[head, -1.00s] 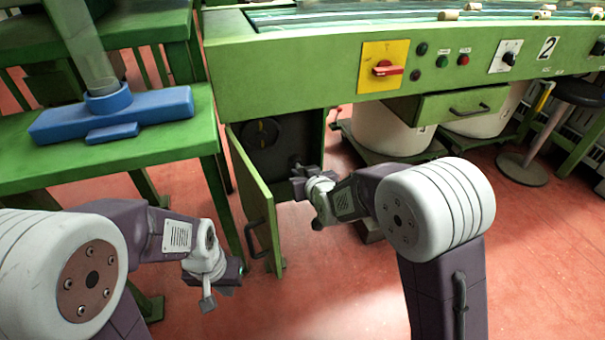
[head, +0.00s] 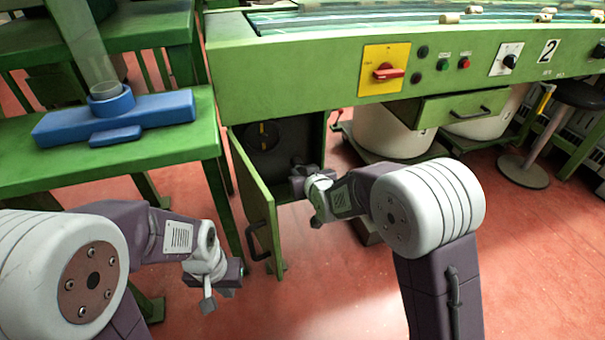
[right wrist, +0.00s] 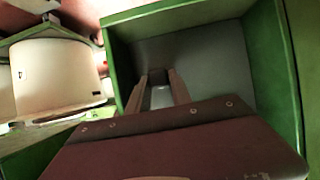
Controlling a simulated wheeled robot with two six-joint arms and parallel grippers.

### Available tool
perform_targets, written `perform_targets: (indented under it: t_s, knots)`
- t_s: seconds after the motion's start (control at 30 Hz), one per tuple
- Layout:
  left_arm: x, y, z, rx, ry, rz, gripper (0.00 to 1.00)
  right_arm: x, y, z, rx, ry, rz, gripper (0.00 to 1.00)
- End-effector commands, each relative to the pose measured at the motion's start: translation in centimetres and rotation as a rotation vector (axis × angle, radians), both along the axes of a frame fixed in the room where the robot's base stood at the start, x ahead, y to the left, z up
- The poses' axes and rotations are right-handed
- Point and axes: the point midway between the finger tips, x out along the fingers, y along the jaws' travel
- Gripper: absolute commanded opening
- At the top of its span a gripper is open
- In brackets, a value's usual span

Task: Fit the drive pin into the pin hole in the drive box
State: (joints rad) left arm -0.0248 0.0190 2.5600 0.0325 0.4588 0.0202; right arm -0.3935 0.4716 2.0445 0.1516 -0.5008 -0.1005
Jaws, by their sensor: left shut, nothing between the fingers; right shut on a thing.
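The drive box (head: 300,135) is the open green cabinet under the machine, its door (head: 256,200) swung out to the left. A dark round part (head: 262,136) shows inside. I cannot make out the pin hole. My right gripper (head: 302,178) is at the box opening. In the right wrist view its fingers (right wrist: 160,92) point into the dark box (right wrist: 215,60), shut on a small light grey piece, the drive pin (right wrist: 161,98). The pin is mostly hidden between the fingers. My left gripper (head: 212,293) is shut and empty, low and left of the door.
The machine front carries a red switch (head: 386,72) on a yellow plate. A drawer (head: 465,105) sticks out at right above white drums (head: 390,135). A green table (head: 120,165) with a blue fixture (head: 115,118) stands at left. Red floor in front is clear.

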Motion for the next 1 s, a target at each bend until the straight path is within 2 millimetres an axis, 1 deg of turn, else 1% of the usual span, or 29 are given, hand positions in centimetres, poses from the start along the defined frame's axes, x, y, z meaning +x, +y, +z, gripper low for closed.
perform_targets:
  t_s: [1.0]
  knots:
    - [0.0,0.0,0.3,0.0,0.0,0.0,0.0,1.2,0.3,0.2,0.002,-0.008,-0.001,0.0]
